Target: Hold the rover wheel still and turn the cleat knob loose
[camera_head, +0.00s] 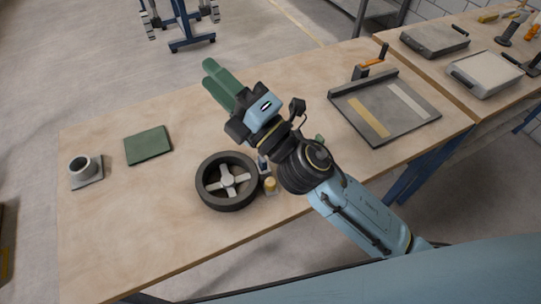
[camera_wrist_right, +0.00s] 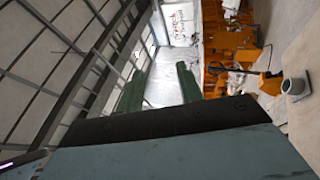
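The rover wheel (camera_head: 228,181), a dark ring with pale grey spokes, lies flat on the wooden table near its front edge. A small yellow knob (camera_head: 270,184) stands just right of the wheel, beside a small grey-blue part (camera_head: 262,164); which of these is the cleat knob is not certain. My right gripper (camera_head: 208,75) is raised above the table, beyond the wheel, with its green fingers pointing to the upper left. In the right wrist view its fingers (camera_wrist_right: 160,88) are apart with nothing between them. My left gripper is not in view.
A green mat (camera_head: 148,146) and a grey cup-like fitting on a plate (camera_head: 84,168) lie left of the wheel. A framed tray with strips (camera_head: 385,105) is at the right. A side table (camera_head: 470,50) holds more trays. Table between mat and wheel is clear.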

